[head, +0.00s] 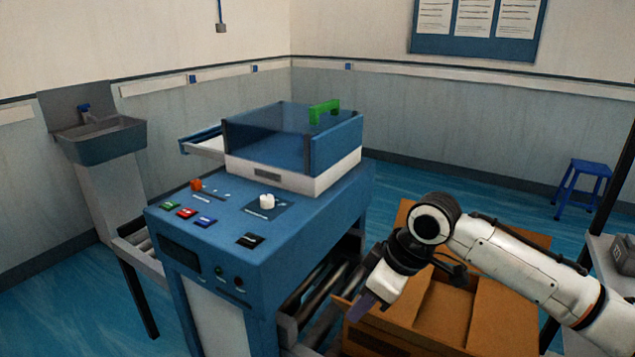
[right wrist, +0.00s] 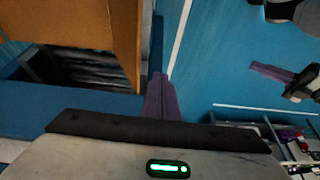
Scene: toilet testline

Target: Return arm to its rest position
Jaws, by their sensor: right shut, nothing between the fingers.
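My right arm (head: 520,262) comes in from the right in the head view and reaches over an open cardboard box. My right gripper (head: 366,303) points down and left at the box's left side, beside the blue test machine (head: 262,225). Its purple fingers (right wrist: 160,98) are together in the right wrist view, with nothing between them. Another purple finger (right wrist: 272,72) shows at the right of the right wrist view; I cannot tell whether that gripper is open. My left gripper is not in the head view.
The cardboard box (head: 470,310) stands close under my right arm. A sink (head: 100,140) is at left, a blue stool (head: 582,187) at right. Floor behind the box is clear.

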